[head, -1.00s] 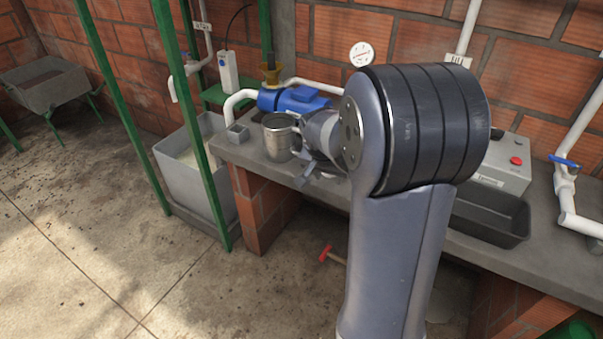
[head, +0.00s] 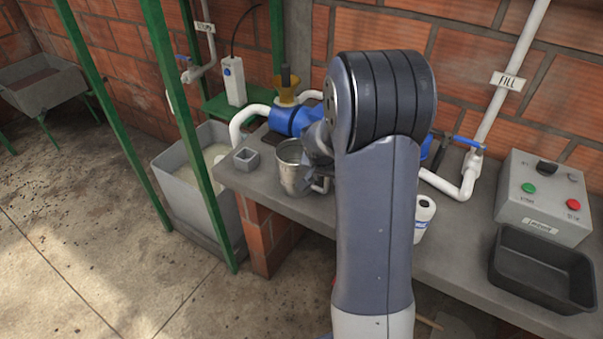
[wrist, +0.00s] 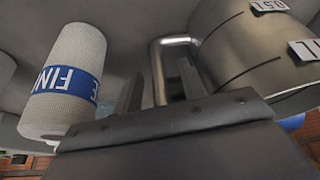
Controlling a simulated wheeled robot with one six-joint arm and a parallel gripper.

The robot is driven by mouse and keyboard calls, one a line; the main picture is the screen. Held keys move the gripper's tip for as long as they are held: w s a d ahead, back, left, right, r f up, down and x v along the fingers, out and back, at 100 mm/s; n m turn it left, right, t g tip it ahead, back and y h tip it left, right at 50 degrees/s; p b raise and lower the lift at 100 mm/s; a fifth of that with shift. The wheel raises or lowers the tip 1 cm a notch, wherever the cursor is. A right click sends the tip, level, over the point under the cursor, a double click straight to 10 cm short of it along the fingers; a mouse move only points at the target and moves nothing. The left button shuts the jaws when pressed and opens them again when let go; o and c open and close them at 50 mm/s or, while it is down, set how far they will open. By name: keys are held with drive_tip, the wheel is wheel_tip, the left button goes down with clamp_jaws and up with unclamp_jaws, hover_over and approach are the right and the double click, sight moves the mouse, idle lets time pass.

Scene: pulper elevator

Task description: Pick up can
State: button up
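The can is a shiny metal jug (head: 291,172) with a side handle, standing on the grey counter in the head view. In the wrist view its round body (wrist: 250,55), with white volume labels, fills the upper right. Its bent metal handle (wrist: 157,68) runs between the two fingers of my gripper (wrist: 160,78). The fingers are apart, one on each side of the handle, with a visible gap to each. My gripper is open. In the head view my arm hides most of the gripper to the right of the jug.
A white roll with a blue label (wrist: 66,82) stands close to my gripper; it also shows in the head view (head: 424,217). A small grey square cup (head: 246,158) and a blue pump (head: 290,119) are near the jug. A black tray (head: 541,268) and control box (head: 545,199) are at right.

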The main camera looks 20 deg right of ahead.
clamp_jaws()
drive_tip(key=shift+r, duration=0.15)
idle(0.5)
